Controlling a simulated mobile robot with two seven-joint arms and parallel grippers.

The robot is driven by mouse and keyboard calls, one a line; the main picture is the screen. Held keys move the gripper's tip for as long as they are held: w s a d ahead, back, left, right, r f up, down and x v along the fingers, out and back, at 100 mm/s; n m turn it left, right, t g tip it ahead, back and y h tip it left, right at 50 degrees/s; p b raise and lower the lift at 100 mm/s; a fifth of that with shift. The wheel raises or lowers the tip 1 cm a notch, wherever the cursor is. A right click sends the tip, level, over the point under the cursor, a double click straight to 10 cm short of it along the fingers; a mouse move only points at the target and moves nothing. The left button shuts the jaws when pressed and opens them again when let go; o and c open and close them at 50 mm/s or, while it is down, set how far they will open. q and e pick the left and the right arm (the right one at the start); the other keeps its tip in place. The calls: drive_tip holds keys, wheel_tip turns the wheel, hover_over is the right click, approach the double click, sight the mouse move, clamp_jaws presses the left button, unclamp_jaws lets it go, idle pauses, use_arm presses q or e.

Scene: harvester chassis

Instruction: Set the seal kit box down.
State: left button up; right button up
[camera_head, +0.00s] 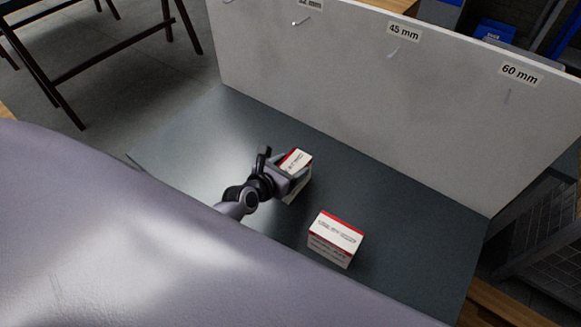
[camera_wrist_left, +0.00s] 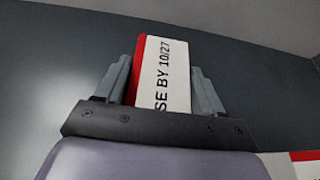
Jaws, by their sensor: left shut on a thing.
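My left gripper (camera_head: 286,174) is shut on a white and red seal kit box (camera_head: 296,160), low over or at the dark grey tabletop. In the left wrist view the held box (camera_wrist_left: 168,75) sits between the two grey fingers of the gripper (camera_wrist_left: 160,80), with "SE BY 10/27" readable on its white face. I cannot tell whether the box touches the table. A second white and red box (camera_head: 335,238) stands on the table, apart from the held one, to the right and nearer. My right gripper is not in view.
The dark grey table (camera_head: 400,215) has free room around both boxes. A pale upright board (camera_head: 370,85) with pegs and labels such as "45 mm" and "60 mm" stands along its back. A wire crate (camera_head: 540,230) is beyond the right edge.

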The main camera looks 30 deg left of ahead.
use_arm(q)
drive_tip(key=shift+f, duration=0.2)
drive_tip(key=o, duration=1.2)
drive_tip(key=shift+r, duration=0.1)
